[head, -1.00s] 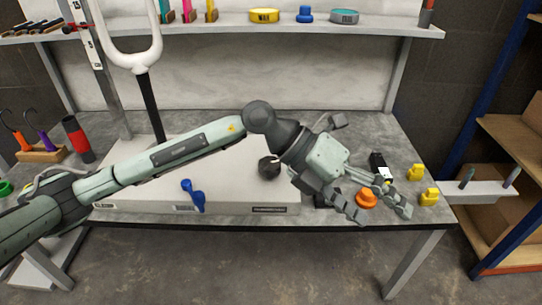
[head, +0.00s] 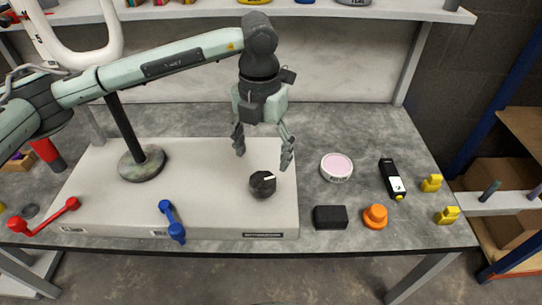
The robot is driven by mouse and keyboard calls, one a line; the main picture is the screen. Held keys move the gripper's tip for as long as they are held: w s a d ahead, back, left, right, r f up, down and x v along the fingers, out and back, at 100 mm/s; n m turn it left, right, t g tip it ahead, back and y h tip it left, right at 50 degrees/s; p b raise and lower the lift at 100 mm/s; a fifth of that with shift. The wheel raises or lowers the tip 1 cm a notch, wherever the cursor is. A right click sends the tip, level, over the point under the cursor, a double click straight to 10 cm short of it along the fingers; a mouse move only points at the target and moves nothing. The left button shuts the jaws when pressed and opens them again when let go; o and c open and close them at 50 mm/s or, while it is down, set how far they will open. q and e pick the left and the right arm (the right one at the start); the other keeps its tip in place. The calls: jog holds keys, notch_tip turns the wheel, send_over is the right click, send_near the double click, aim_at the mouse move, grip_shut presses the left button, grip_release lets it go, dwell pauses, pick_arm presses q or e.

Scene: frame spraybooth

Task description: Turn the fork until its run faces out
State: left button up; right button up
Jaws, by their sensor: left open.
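The white U-shaped fork (head: 113,30) stands at the upper left on a black post (head: 130,125) with a round dark base. Its top is cut off by the picture edge, and my left arm passes across its lower part. My left gripper (head: 264,158) is open and empty, fingers pointing down, above and behind the black knob (head: 263,185) on the pale panel. It is well to the right of the fork and apart from it. My right gripper is out of view.

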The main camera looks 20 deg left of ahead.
aim_at(263, 180)
pick_arm(q)
jog(key=shift+w+f, duration=0.2)
jog(key=shift+w, duration=0.05)
jog(key=f, duration=0.5)
jog(key=shift+s+f, duration=0.35)
jog(key=shift+f, duration=0.75)
jog(key=c, duration=1.2)
